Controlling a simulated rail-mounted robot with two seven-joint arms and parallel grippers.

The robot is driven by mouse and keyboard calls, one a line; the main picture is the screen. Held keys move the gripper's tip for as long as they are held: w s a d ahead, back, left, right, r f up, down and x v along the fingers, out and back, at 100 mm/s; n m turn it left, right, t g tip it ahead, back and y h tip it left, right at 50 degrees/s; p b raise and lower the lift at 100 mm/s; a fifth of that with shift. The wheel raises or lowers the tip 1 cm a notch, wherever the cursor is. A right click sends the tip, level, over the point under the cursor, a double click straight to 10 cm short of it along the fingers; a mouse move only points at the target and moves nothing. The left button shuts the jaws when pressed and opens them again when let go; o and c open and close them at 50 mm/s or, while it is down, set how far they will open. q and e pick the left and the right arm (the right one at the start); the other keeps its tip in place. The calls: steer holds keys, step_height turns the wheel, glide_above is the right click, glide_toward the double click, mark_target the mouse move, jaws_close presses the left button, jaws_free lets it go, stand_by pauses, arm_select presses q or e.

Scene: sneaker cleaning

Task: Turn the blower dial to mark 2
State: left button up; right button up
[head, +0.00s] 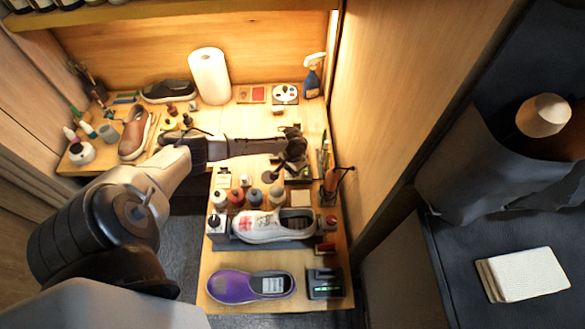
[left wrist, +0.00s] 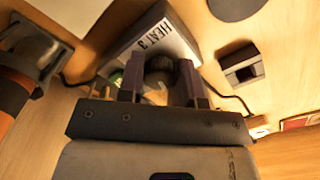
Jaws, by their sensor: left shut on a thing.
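The blower's control box (left wrist: 160,35) shows in the left wrist view with "HEAT 3" printed or displayed on its face. Its dark round dial (left wrist: 159,66) lies between the fingers of my left gripper (left wrist: 158,78), which is shut on it. In the head view my left gripper (head: 293,148) reaches over the back right of the bench and mostly hides the box and dial. The dial's pointer and marks cannot be read. An orange and black handle (left wrist: 14,92) shows at the left of the wrist view, and an orange piece (head: 331,180) stands beside the gripper in the head view. My right gripper is out of view.
A white sneaker (head: 262,227) lies in front of several bottles (head: 237,197). A purple shoe (head: 250,286) and a dark device with a green display (head: 325,283) are at the front. A wooden wall (head: 390,100) rises close on the right. A paper roll (head: 209,76) stands behind.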

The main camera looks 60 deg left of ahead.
arm_select(q)
steer(key=m, duration=0.4)
stand_by(0.4)
steer(key=m, duration=0.4)
steer(key=shift+b, duration=0.3)
steer(key=shift+m, duration=2)
